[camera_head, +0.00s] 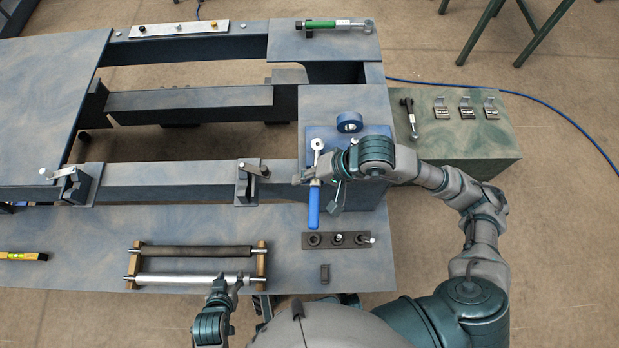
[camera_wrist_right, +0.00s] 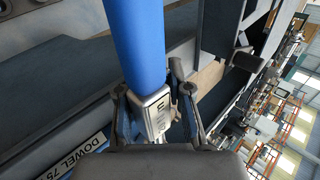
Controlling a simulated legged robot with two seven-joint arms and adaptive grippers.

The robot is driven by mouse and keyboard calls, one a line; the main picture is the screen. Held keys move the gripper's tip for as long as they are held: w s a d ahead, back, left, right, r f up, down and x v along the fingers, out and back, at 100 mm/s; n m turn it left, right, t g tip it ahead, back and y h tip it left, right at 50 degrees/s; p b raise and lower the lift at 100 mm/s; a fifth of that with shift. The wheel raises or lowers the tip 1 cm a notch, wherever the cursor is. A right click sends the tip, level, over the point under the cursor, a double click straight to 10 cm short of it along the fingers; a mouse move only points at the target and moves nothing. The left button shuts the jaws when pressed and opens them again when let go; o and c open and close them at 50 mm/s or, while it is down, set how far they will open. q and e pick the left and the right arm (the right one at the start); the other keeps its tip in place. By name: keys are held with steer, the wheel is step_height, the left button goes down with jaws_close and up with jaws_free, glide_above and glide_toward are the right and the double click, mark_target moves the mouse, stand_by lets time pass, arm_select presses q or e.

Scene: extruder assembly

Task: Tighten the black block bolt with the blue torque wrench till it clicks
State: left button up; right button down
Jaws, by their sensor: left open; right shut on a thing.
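The blue torque wrench has a blue handle (camera_head: 314,208) and a silver ring head (camera_head: 317,144). My right gripper (camera_head: 312,181) is shut on its metal shaft just beyond the handle. In the right wrist view, the blue handle (camera_wrist_right: 138,45) rises from between the fingers (camera_wrist_right: 155,110). A dark block (camera_head: 325,240) with several round recesses lies on the near table, with a silver bolt-like piece at its right end. I cannot tell whether this is the task's block. My left gripper (camera_head: 227,287) is open and empty by the roller rack.
The roller rack (camera_head: 262,264) holds a dark and a silver roller. Metal clamps (camera_head: 248,183) sit on the frame beam. A blue ring (camera_head: 350,122) lies on a blue plate. A green-handled wrench (camera_head: 320,24) lies at the back. A small dark block (camera_head: 324,273) lies in front.

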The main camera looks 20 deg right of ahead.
arm_select(q)
steer(key=shift+r, duration=0.1)
arm_select(e)
steer(key=shift+w+a+m, duration=0.2)
steer(key=shift+a+m, duration=0.1)
steer(key=shift+m, duration=0.1)
arm_select(q)
steer(key=shift+f, duration=0.45)
arm_select(e)
steer(key=shift+w+r+t, duration=0.1)
steer(key=shift+r+t, duration=0.3)
steer(key=shift+r, duration=0.05)
steer(key=shift+r, duration=0.15)
arm_select(q)
steer(key=shift+b, duration=0.3)
steer(key=shift+s+f+b, duration=0.3)
steer(key=shift+f+b, duration=0.2)
steer(key=shift+f, duration=0.2)
arm_select(e)
steer(key=shift+s+d+f+n+g, duration=0.25)
steer(key=shift+d+n+g, duration=0.1)
steer(key=shift+n, duration=0.15)
arm_select(q)
steer(key=shift+f, duration=0.15)
arm_select(e)
steer(key=shift+f, duration=0.15)
